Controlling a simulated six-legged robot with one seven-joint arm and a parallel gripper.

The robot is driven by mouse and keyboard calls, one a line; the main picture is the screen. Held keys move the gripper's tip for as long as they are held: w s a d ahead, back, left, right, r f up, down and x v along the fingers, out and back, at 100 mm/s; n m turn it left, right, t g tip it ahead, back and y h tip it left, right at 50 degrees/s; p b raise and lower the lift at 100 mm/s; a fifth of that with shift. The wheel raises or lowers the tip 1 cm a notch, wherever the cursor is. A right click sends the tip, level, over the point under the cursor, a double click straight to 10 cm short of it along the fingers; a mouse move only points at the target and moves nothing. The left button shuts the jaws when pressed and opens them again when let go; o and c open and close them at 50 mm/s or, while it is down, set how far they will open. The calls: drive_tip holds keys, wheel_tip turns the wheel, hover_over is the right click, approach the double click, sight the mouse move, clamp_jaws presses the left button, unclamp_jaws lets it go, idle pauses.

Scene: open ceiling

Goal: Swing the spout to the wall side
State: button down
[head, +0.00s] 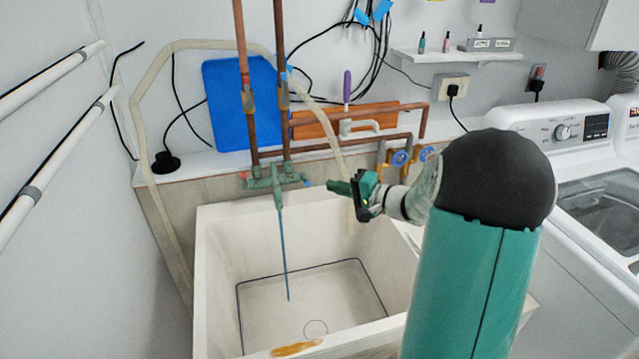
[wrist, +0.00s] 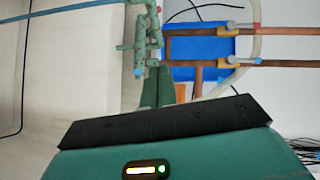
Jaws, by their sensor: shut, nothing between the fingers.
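The spout (head: 283,245) is a long thin blue-green tube. It runs from the green faucet body (head: 268,183) out over the sink basin toward the front. In the wrist view the spout (wrist: 65,11) runs off to the left from the faucet (wrist: 142,40) at the top. My gripper (head: 331,187) is shut and empty, just right of the faucet's right end and apart from the spout. In the wrist view the green fingers (wrist: 157,88) sit together just below the faucet's blue-tipped end. Whether they touch the faucet is unclear.
The pale sink (head: 216,270) lies under the spout, with the left wall (head: 45,130) beyond it. Copper pipes (head: 245,100) rise behind the faucet, by a blue board (head: 222,105). Blue valves (head: 400,158) sit behind my gripper. A washer (head: 530,125) stands right.

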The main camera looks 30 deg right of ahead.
sight(276, 185)
drive_tip(key=w+a+f, duration=0.2)
drive_tip(key=w+a, duration=0.6)
drive_tip(key=w, duration=0.1)
drive_tip(key=shift+a, duration=0.25)
drive_tip(key=shift+f, duration=0.1)
